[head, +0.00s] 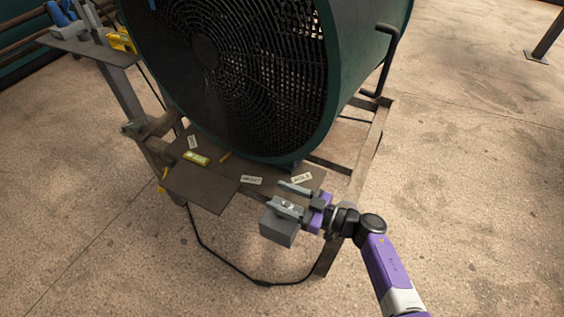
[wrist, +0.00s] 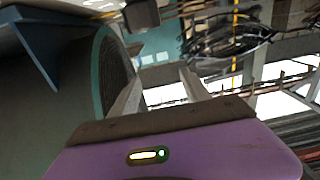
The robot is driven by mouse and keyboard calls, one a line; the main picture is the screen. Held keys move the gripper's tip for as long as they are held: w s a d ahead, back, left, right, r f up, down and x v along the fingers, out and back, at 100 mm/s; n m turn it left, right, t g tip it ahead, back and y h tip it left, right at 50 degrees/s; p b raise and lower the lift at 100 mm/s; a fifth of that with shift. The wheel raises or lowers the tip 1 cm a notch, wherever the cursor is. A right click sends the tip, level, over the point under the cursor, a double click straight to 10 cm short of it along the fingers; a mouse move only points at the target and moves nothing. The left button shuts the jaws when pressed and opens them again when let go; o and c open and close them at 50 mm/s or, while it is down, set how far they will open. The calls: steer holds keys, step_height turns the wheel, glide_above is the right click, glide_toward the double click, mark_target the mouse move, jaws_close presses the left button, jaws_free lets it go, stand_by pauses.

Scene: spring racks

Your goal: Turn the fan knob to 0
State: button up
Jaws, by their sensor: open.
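The large green drum fan (head: 205,80) with its dark wire grille stands on a metal frame in the head view. A grey control box (head: 278,229) sits at the front of that frame, below and beside my gripper. A small light detail shows on top of the box, but I cannot make out the knob or its setting, as a finger partly covers that area. My gripper (head: 275,193) is open, its two grey fingers pointing left, close above the box. In the wrist view the spread fingers (wrist: 160,85) show with nothing clearly between them.
Several small paper labels, one of them a white label (head: 252,180), and a yellow item (head: 196,158) lie on the shelf before the fan. A black cable (head: 225,262) runs on the floor. A side shelf (head: 92,47) with tools stands at upper left.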

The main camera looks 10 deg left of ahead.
step_height(320, 180, up, 13)
steer(key=p, duration=0.4)
steer(key=shift+f, duration=0.1)
